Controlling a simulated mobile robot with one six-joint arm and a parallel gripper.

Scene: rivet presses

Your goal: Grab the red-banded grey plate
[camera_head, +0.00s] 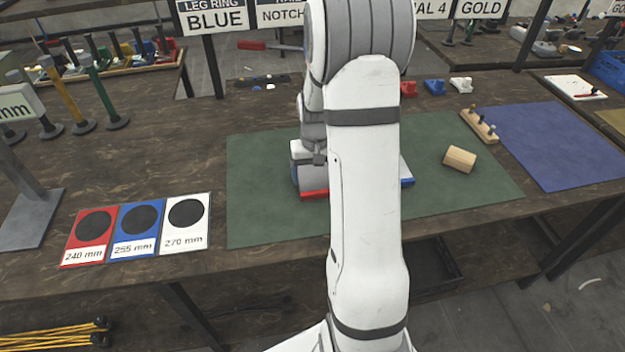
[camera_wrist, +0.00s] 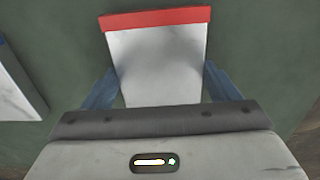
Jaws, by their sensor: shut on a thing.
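The red-banded grey plate (camera_wrist: 156,60) lies on the green mat, its red band (camera_wrist: 155,18) at the far edge in the wrist view. My gripper (camera_wrist: 162,82) is shut on the plate, with a blue finger at its left side and another at its right. In the head view my arm hides most of the plate; only its red band (camera_head: 314,194) shows below my wrist. A blue-banded plate (camera_head: 407,172) shows just right of my arm, and its pale corner is at the left of the wrist view (camera_wrist: 16,85).
The green mat (camera_head: 262,215) is bare at the left. A wooden cylinder (camera_head: 459,159) and a peg block (camera_head: 479,125) are to the right, by a blue mat (camera_head: 560,150). Marked cards (camera_head: 138,228) lie at the left. Signs hang behind.

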